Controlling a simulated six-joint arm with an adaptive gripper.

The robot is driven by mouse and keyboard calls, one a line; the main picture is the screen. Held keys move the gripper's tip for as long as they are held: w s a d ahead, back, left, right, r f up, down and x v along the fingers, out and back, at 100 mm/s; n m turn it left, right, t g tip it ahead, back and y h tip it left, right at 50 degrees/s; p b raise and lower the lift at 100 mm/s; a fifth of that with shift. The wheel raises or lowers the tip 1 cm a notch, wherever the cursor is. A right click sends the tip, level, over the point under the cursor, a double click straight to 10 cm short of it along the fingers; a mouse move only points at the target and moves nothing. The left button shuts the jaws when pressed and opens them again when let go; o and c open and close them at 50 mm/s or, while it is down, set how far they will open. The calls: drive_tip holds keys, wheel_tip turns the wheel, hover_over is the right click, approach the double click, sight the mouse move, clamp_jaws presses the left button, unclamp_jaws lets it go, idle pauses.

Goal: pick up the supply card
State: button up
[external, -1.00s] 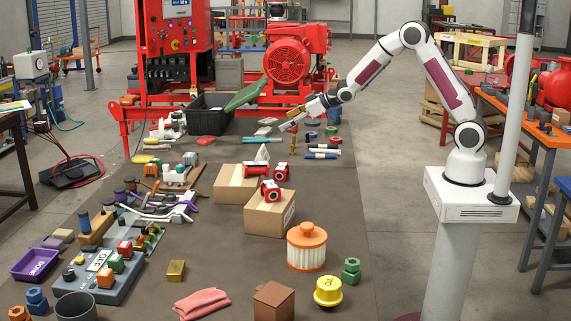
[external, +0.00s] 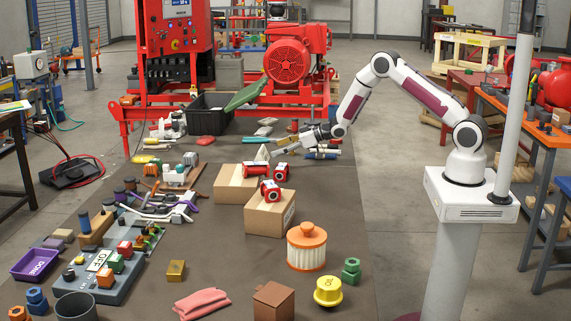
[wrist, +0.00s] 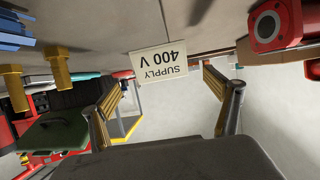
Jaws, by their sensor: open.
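The supply card (wrist: 160,64) is a pale card reading "SUPPLY 400 V", upside down in the wrist view. It shows ahead of my open fingers, between their tips in the picture. In the external view the card (external: 262,153) stands beyond the cardboard box, just left of my gripper (external: 281,148). My gripper also shows in the wrist view (wrist: 161,80), with its two brass-coloured finger pads apart and nothing held. The exact gap between fingers and card cannot be told.
Cardboard boxes (external: 269,219) carrying red fittings (external: 270,190) stand nearby; a red fitting (wrist: 268,25) shows close at the right in the wrist view. Brass bolts (wrist: 57,66) are at the left there. Blue-ended tools (external: 321,155) lie right of my gripper.

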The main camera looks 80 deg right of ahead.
sight(264, 153)
idle(0.3)
drive_tip(key=shift+x, duration=1.3)
drive_tip(key=shift+w, duration=0.1)
drive_tip(key=shift+x, duration=2.5)
drive_tip(key=shift+a, duration=0.1)
drive_tip(key=shift+c, duration=0.4)
drive_tip(key=c, duration=0.9)
